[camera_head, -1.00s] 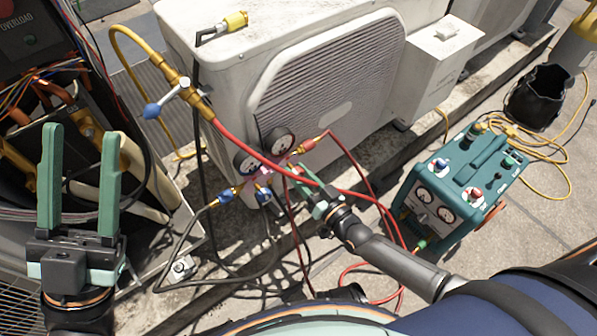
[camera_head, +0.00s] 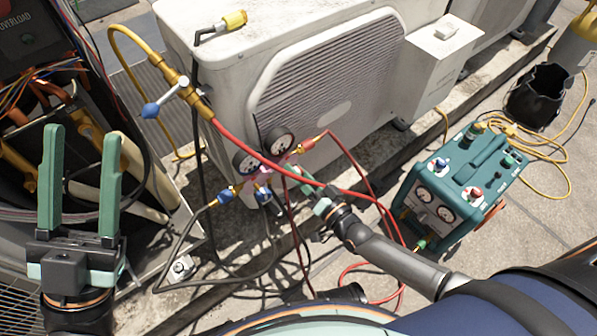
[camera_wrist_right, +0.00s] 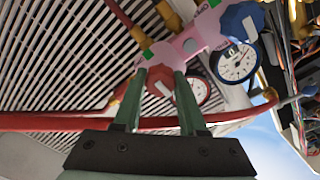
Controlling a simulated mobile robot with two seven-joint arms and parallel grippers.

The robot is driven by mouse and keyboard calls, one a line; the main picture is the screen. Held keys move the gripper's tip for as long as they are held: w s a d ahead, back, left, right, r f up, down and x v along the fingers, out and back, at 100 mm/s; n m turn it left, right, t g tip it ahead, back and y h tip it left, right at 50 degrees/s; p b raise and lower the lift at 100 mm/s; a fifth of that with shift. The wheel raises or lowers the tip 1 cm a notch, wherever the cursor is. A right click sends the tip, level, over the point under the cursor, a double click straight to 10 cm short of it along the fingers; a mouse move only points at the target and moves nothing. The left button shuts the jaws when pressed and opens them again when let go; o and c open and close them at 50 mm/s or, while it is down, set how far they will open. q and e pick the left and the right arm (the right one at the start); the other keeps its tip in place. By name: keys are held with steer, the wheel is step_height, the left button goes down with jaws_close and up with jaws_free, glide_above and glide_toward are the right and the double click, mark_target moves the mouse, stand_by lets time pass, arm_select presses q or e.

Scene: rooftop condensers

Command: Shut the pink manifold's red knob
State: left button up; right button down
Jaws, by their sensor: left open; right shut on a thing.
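The pink manifold (camera_head: 268,173) hangs in front of the white condenser with two gauges and several hoses. In the right wrist view its pink body (camera_wrist_right: 195,38) crosses the top, with a blue knob (camera_wrist_right: 240,20) on the right. The red knob (camera_wrist_right: 160,80) sits between the fingertips of my right gripper (camera_wrist_right: 160,76), which is shut on it. In the head view my right gripper (camera_head: 300,182) reaches the manifold's right side, and its tips and the red knob are partly hidden by hoses. My left gripper (camera_head: 81,133) is open and empty at the left.
A red hose (camera_head: 236,142) runs across the manifold, and another passes close behind my right fingers. The white condenser (camera_head: 330,80) stands behind. A teal recovery machine (camera_head: 460,185) stands right of my right arm. An open electrical cabinet (camera_head: 40,100) is behind my left gripper.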

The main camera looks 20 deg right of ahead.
steer(key=shift+c, duration=2.3)
jaws_free()
steer(key=shift+s, duration=0.1)
